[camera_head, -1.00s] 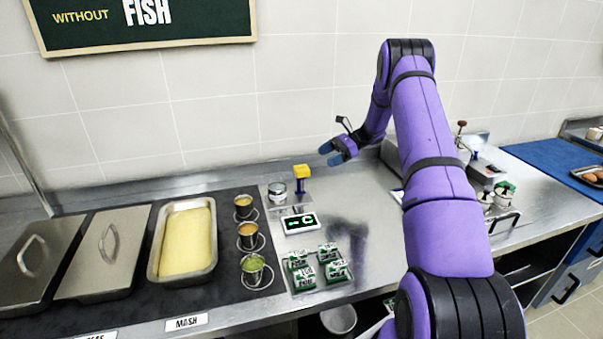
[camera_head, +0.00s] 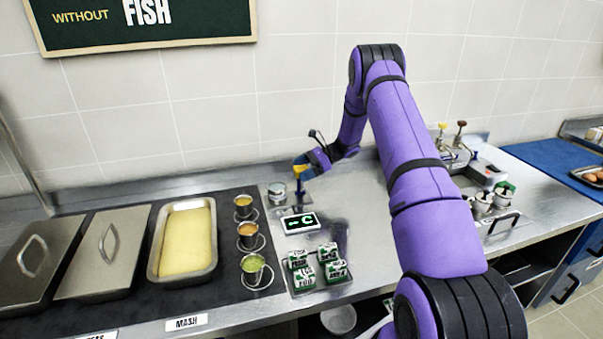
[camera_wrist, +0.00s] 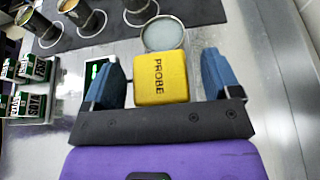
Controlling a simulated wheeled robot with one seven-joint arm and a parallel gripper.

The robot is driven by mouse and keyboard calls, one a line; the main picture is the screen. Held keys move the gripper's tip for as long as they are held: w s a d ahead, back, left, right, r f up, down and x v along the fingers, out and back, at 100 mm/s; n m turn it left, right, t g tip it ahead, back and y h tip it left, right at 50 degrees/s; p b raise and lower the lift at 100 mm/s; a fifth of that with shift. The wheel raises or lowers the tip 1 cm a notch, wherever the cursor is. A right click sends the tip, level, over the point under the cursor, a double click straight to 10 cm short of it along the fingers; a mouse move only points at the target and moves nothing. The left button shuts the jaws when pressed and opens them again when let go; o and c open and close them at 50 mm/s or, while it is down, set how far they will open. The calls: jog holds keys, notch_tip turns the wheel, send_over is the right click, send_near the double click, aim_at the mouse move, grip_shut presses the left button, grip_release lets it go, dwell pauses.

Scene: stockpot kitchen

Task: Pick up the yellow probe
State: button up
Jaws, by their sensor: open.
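The yellow probe (camera_wrist: 162,78) has a block-shaped head marked PROBE. In the wrist view it lies between the two blue fingers of my gripper (camera_wrist: 160,80), with a visible gap on the right and a smaller one on the left. In the head view my gripper (camera_head: 303,167) is at the probe, and the fingers hide most of its yellow head (camera_head: 299,168). The jaws are open.
A small round jar (camera_head: 277,192) stands just left of the probe. A display (camera_head: 300,223) lies in front of it. Three sauce cups (camera_head: 248,236) stand left. The steel counter right of the display is clear.

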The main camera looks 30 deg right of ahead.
jog(key=shift+a, duration=0.15)
jog(key=shift+c, duration=0.2)
jog(key=c, duration=1)
notch_tip(320, 180, up, 10)
jog(key=shift+f, duration=0.1)
